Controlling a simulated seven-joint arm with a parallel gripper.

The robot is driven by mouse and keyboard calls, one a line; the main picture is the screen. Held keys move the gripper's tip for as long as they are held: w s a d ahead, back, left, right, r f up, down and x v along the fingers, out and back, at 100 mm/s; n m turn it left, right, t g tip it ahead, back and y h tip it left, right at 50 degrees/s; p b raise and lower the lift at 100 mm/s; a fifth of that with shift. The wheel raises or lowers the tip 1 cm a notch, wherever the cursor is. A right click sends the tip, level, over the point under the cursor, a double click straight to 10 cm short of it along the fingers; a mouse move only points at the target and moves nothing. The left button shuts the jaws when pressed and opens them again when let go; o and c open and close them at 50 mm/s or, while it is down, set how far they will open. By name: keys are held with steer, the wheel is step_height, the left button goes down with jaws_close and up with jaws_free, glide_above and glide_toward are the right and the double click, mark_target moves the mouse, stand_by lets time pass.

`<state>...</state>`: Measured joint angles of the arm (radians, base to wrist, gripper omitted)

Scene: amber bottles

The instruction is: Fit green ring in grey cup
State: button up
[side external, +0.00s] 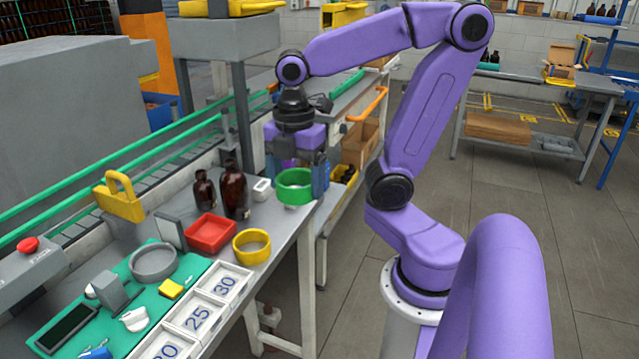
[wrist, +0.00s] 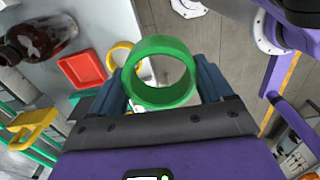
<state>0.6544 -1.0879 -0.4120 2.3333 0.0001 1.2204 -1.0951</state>
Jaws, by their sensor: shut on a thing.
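The green ring (side external: 294,193) is between the fingers of my gripper (side external: 297,178), near the table's far right corner. In the wrist view the green ring (wrist: 160,41) fills the space between the two blue-grey fingers, and my gripper (wrist: 160,88) is shut on it. I cannot tell how far the ring is above the tabletop. The grey cup (side external: 135,272), a shallow round dish with an open top, rests on the green mat at the near left, well apart from my gripper. I cannot make it out in the wrist view.
Between ring and cup stand a yellow ring (side external: 252,258), a red square tray (side external: 210,246), two amber bottles (side external: 234,190) and a small white container (side external: 262,190). A yellow block (side external: 170,289) and a grey stand (side external: 112,292) are near the cup on the green mat (side external: 60,343). White numbered trays (side external: 222,284) line the front edge.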

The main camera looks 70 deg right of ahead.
steer(key=w+a, duration=0.8)
steer(key=w, duration=0.3)
steer(key=w+a+f, duration=0.4)
steer(key=w+a, duration=0.6)
steer(key=w, duration=0.2)
steer(key=shift+s+d+f, duration=0.1)
steer(key=shift+s+f, duration=0.05)
steer(key=shift+f, duration=1.15)
steer(key=shift+s+d+f, duration=0.1)
steer(key=shift+f, duration=1.2)
steer(key=shift+f, duration=0.65)
steer(key=o, duration=0.9)
steer(key=shift+c, duration=0.2)
steer(key=shift+o, duration=0.4)
steer(key=shift+s+f, duration=0.1)
steer(key=shift+s, duration=0.1)
step_height(320, 180, up, 6)
steer(key=shift+w+r, duration=0.2)
